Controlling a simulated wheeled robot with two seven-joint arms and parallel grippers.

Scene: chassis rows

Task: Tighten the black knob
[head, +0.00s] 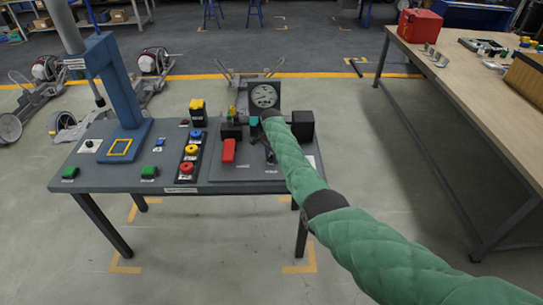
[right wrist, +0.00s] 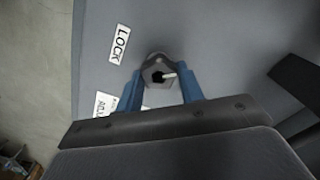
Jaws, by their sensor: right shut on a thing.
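The black knob (right wrist: 157,68) shows in the right wrist view as a dark faceted knob with a white pointer mark. It stands on a grey panel near a label that reads LOCK. My right gripper (right wrist: 162,80) has its two blue fingers on either side of the knob and is shut on it. In the head view my green-sleeved right arm reaches to the right part of the bench, and my right gripper (head: 268,150) is small and partly hidden there. The knob cannot be made out clearly in that view. My left gripper is not in view.
The bench (head: 120,180) also holds a red block (head: 228,150), a round gauge (head: 264,95), a row of coloured buttons (head: 190,150) and a blue press (head: 110,80). A wooden table (head: 460,85) with a red box (head: 419,25) stands to the right. Floor between them is clear.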

